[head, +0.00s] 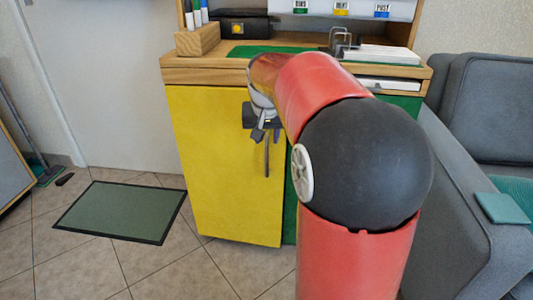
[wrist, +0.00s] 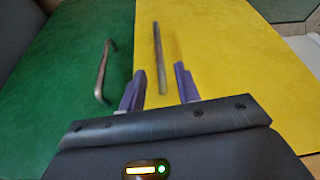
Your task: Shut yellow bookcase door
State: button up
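The yellow bookcase door (head: 215,160) is the left door of the wooden cabinet in the head view. It looks flush or nearly flush with the front; a small gap cannot be ruled out. Its upright bar handle (head: 267,160) is near its right edge. In the wrist view the yellow door (wrist: 230,60) is on the right, its handle (wrist: 158,50) upright ahead. My gripper (wrist: 159,70) is open, with one purple finger on each side of the handle's lower end; contact cannot be told. In the head view my gripper (head: 262,127) is in front of the door, partly hidden by my arm.
The green door (wrist: 70,80) with its own handle (wrist: 103,72) adjoins the yellow one. A grey sofa (head: 465,175) stands close on the right. A green mat (head: 122,211) lies on the tiled floor at left. The cabinet top (head: 200,71) holds several items.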

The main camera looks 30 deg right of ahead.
aim_at(267, 146)
jog(key=b+x, duration=0.1)
jog(key=x, duration=0.5)
jog(key=shift+w+d+f, duration=0.1)
jog(key=shift+w+f, duration=0.05)
jog(key=shift+f, duration=0.25)
grip_shut()
